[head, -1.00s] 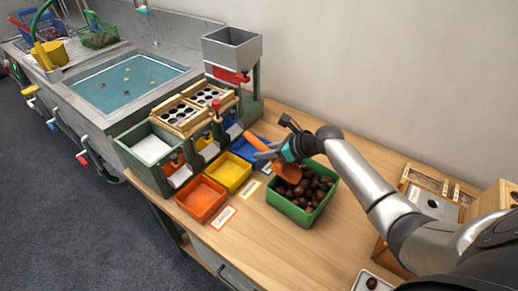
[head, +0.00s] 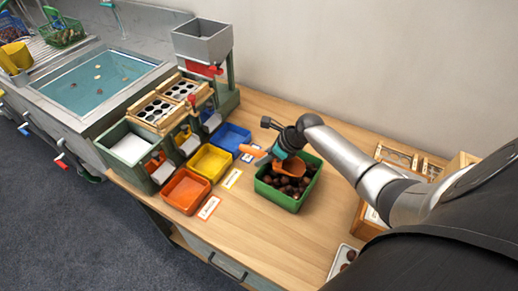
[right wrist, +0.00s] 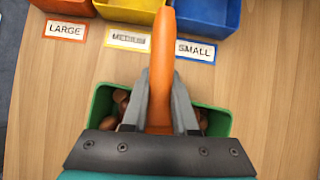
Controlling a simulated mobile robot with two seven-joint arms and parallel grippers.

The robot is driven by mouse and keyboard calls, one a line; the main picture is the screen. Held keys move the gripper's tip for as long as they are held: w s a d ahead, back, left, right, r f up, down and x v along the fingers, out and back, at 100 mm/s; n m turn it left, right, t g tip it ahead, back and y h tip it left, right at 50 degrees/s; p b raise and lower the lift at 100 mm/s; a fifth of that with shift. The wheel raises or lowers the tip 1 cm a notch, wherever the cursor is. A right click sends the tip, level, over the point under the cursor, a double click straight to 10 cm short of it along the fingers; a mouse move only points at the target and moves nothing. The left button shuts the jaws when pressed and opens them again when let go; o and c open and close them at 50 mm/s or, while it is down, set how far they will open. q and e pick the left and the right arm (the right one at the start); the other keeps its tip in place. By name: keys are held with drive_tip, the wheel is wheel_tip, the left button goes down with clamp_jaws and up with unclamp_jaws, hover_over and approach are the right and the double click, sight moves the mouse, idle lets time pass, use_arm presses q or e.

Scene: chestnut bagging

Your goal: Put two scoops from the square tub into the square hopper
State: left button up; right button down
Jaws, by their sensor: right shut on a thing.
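The square tub (head: 285,203) is green and holds brown chestnuts (head: 302,187). It stands on the wooden table and its rim also shows in the right wrist view (right wrist: 219,122). My right gripper (head: 273,155) is above the tub, shut on the handle of an orange scoop (head: 290,168). The scoop's bowl is down at the chestnuts inside the tub; whether it is loaded I cannot tell. In the right wrist view the scoop handle (right wrist: 161,70) stands between the fingers. The square hopper (head: 202,43) is grey, open-topped, and raised on a green stand at the back. My left gripper is not seen.
Orange (head: 186,190), yellow (head: 211,162) and blue (head: 231,138) trays with label cards lie left of the tub. A sorting frame with perforated plates (head: 163,109) stands behind them. Wooden boxes (head: 396,158) and a small white tray (head: 343,262) are at right. A water basin (head: 97,82) is far left.

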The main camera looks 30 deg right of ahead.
sight(257, 151)
drive_tip(key=shift+w+a+r+g+h+p, duration=0.1)
drive_tip(key=shift+r+g+h+p, duration=0.15)
drive_tip(key=shift+r+g+p, duration=0.75)
drive_tip(key=shift+w+r+h+p, duration=0.1)
drive_tip(key=shift+r+h+p, duration=0.2)
drive_tip(key=shift+p, duration=1.45)
drive_tip(key=shift+w+a+r+g+h+p, duration=0.2)
drive_tip(key=shift+w+r+g+p, duration=0.1)
drive_tip(key=shift+r+p, duration=0.3)
drive_tip(key=shift+w+a+r+g+h+p, duration=0.15)
drive_tip(key=shift+r+g+p, duration=0.2)
drive_tip(key=shift+p, duration=0.3)
